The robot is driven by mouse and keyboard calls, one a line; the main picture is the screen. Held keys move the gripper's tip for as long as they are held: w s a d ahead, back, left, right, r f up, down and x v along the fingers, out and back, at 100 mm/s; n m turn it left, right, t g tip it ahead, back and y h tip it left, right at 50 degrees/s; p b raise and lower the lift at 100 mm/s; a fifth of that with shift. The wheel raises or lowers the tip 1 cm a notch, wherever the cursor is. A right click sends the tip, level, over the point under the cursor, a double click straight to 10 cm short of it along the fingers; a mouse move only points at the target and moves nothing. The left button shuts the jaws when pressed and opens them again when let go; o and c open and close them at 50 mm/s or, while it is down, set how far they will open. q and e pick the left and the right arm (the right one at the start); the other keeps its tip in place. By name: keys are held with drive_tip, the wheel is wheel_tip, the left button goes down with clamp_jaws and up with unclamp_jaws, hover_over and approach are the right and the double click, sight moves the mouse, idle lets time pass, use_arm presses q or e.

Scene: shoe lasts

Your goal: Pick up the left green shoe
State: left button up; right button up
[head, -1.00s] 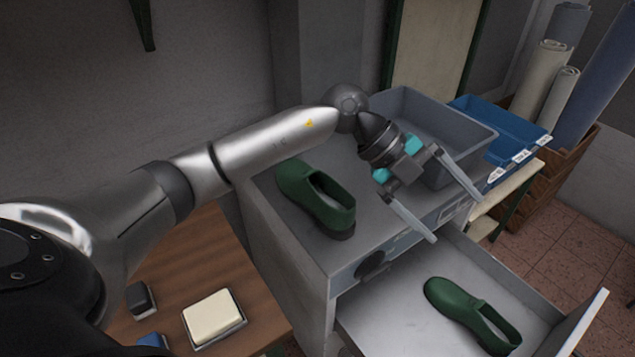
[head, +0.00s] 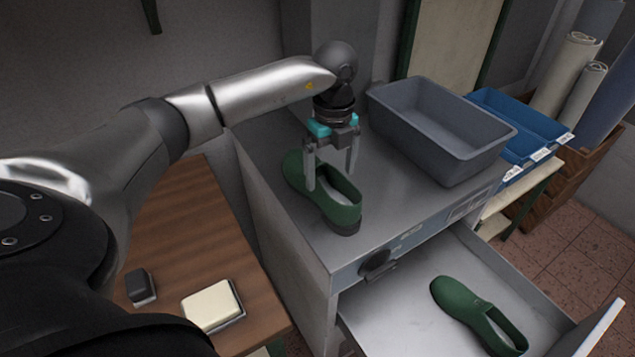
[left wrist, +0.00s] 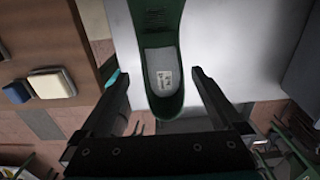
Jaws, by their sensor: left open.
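A green shoe (head: 340,212) sits on top of the grey cabinet (head: 285,225). My left gripper (head: 332,182) is open above it, pointing down, with its fingers on either side of the shoe's opening. In the left wrist view the shoe (left wrist: 163,100) lies between the two spread fingers of the left gripper (left wrist: 163,85), with visible gaps. A second green shoe (head: 478,315) lies in the open drawer (head: 405,325) at lower right. My right gripper is not in view.
A grey bin (head: 440,130) stands on the cabinet right of my left gripper. Blue trays (head: 522,130) are beyond it. A wooden table (head: 190,235) at left holds a cream block (head: 210,305) and a dark block (head: 140,287). The cabinet top's front is clear.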

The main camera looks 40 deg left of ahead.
use_arm(q)
drive_tip(key=shift+d+f, duration=0.2)
drive_tip(key=shift+f, duration=1.55)
drive_tip(key=shift+d+f, duration=0.15)
drive_tip(key=shift+f, duration=1.55)
drive_tip(key=shift+c, duration=0.4)
drive_tip(key=shift+r, duration=0.1)
drive_tip(key=c, duration=1.5)
